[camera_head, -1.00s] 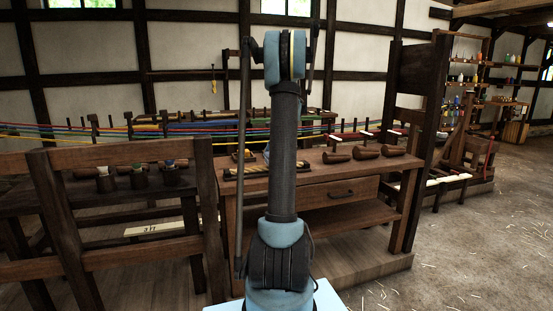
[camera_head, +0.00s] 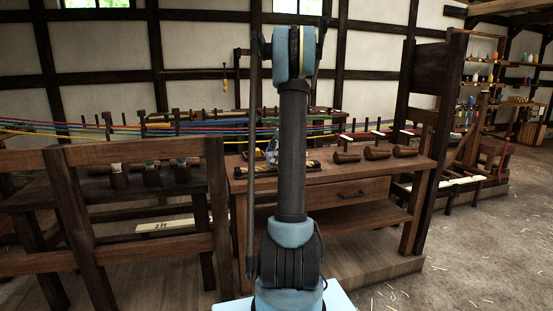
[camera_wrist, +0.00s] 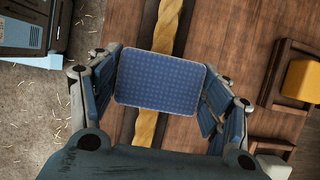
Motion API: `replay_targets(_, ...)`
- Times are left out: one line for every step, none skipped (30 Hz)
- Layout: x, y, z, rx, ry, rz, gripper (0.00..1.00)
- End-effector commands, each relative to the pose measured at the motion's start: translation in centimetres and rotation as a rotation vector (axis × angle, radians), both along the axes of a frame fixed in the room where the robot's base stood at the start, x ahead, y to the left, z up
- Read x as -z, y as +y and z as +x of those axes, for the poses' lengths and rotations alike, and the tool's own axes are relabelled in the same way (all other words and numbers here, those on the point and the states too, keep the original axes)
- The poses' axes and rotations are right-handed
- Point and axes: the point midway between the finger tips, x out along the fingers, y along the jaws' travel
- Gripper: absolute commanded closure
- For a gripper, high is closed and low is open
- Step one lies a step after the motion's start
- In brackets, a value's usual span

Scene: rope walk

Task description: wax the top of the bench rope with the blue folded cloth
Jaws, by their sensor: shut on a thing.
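The blue folded cloth (camera_wrist: 160,88) fills the middle of the wrist view, with a fine woven pattern. My gripper (camera_wrist: 161,72) is shut on it, one finger at each side. The yellow twisted bench rope (camera_wrist: 168,28) lies along a dark strip on the wooden bench top. The cloth covers the rope's middle in this view, so I cannot tell whether they touch. In the head view the rope (camera_head: 264,168) lies on the bench (camera_head: 340,172), partly hidden behind my arm. My gripper there is mostly hidden too.
A yellow block (camera_wrist: 300,80) sits in a wooden holder right of the rope in the wrist view. Dark wooden tools (camera_head: 378,153) lie on the bench's right part. A wooden frame (camera_head: 140,200) stands at the left. Straw-strewn floor (camera_head: 470,250) is open at the right.

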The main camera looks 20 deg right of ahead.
Motion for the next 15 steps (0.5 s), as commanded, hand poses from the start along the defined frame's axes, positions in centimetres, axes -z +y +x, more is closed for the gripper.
replay_targets(0.0,0.5,0.0,-0.002,0.0,0.001,0.48)
replay_targets(0.0,0.7,0.0,-0.002,0.0,0.001,0.48)
replay_targets(0.0,1.0,0.0,-0.002,0.0,0.001,0.48)
replay_targets(0.0,1.2,0.0,-0.002,0.0,0.001,0.48)
replay_targets(0.0,1.4,0.0,-0.002,0.0,0.001,0.48)
replay_targets(-0.1,1.7,-0.1,-0.002,0.0,0.001,0.48)
replay_targets(-0.1,1.9,-0.1,-0.002,0.0,0.001,0.48)
replay_targets(-0.1,2.1,-0.1,-0.002,0.0,0.001,0.48)
replay_targets(-0.1,2.4,-0.1,-0.002,0.0,0.001,0.49)
replay_targets(-0.1,2.6,-0.1,-0.002,0.0,0.001,0.49)
replay_targets(-0.1,2.7,-0.1,-0.002,0.0,0.001,0.49)
replay_targets(-0.1,2.8,0.0,-0.001,0.001,0.001,0.49)
replay_targets(-0.1,2.8,0.0,-0.001,0.001,0.001,0.49)
replay_targets(-0.2,2.9,0.0,-0.001,0.001,0.001,0.49)
replay_targets(-0.1,2.9,0.0,-0.001,0.001,0.001,0.49)
